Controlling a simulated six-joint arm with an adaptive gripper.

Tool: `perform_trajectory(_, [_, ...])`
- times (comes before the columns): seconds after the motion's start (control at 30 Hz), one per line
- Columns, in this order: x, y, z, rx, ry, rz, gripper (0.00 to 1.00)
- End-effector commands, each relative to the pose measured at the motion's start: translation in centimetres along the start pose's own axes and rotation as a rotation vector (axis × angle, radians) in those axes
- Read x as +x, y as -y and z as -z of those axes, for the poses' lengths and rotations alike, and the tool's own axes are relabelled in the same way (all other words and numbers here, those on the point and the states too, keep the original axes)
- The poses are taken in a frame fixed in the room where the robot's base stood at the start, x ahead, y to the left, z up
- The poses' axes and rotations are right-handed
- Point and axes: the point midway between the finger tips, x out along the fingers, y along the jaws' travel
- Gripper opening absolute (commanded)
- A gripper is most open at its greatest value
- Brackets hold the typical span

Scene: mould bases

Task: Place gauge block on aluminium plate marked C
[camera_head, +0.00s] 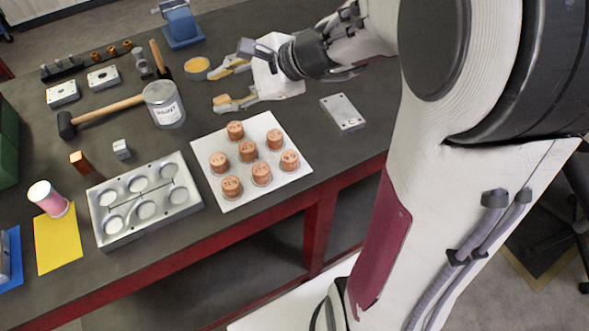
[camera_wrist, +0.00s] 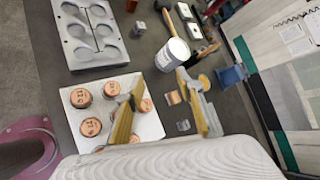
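A small silvery block (camera_head: 121,149), possibly the gauge block, stands on the bench behind the grey mould base. It also shows in the wrist view (camera_wrist: 139,28). Two drilled aluminium plates (camera_head: 62,93) (camera_head: 103,78) lie at the back left, and a third plate (camera_head: 343,111) lies right of the white sheet. I cannot read a C on any of them. My gripper (camera_head: 228,84) is open over the back middle of the bench, fingers spread, nothing between the tips (camera_wrist: 163,115).
A grey mould base (camera_head: 152,234) with round pockets is at front left. Several copper pieces stand on a white sheet (camera_head: 220,190). A white tin (camera_head: 164,105), a mallet (camera_head: 105,112), a copper block (camera_head: 80,162) and a round tan disc (camera_head: 197,67) are nearby.

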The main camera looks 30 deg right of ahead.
Motion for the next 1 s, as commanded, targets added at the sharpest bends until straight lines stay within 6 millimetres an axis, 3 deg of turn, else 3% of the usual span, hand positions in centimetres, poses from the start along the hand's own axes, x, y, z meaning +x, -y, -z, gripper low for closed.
perform_trajectory(0.2, [-1.8,-4.2,-4.3,-0.291,-0.005,-0.132,0.37])
perform_trajectory(0.4, [-4.0,-8.2,-6.5,-0.556,-0.023,-0.248,0.37])
perform_trajectory(0.7, [-7.9,-13.1,-7.5,-0.947,-0.073,-0.407,0.37])
perform_trajectory(1.0, [-12.3,-16.4,-6.5,-1.326,-0.159,-0.553,0.37])
